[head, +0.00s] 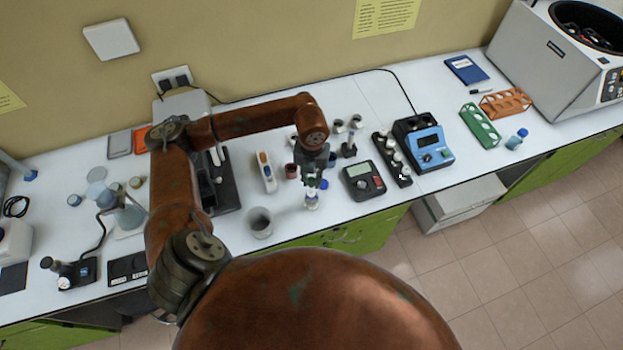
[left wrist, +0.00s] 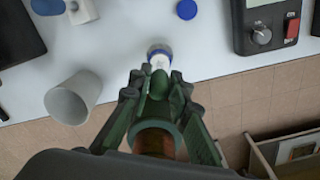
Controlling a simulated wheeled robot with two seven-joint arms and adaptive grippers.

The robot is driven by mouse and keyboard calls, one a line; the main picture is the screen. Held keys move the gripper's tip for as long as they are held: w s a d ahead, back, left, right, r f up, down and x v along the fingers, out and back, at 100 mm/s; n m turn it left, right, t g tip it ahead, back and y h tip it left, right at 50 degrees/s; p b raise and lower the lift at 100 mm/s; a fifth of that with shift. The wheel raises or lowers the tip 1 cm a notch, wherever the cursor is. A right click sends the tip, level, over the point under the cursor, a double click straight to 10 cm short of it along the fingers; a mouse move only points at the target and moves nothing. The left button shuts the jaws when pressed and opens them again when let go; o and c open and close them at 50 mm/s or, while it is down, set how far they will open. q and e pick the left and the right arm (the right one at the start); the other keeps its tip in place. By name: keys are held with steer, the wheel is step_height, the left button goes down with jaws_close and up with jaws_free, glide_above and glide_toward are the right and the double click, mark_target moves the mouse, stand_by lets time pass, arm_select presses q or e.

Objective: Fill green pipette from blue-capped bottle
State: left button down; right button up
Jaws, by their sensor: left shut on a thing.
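My left gripper (head: 312,176) is above the front edge of the table, pointing down, shut on the green pipette. In the left wrist view the pipette's green bulb (left wrist: 158,84) shows between the fingertips (left wrist: 158,95). A small clear bottle with a blue band at its top (head: 312,201) stands upright directly below the gripper; it also shows in the left wrist view (left wrist: 159,56). The pipette points at the bottle's top; I cannot tell how deep its tip is. A loose blue cap (head: 324,184) lies on the table beside the bottle. My right gripper is not in view.
A grey-white cup (head: 260,222) stands left of the bottle. A black meter with a red button (head: 364,181) is on the right. A white handheld device (head: 266,172) stands behind. The table's front edge is close to the bottle.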

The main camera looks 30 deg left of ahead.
arm_select(q)
steer(key=shift+f+b, duration=0.95)
steer(key=shift+f, duration=0.4)
steer(key=shift+f, duration=0.1)
steer(key=c, duration=2.4)
jaws_free()
jaws_close()
jaws_free()
steer(key=shift+o, duration=0.3)
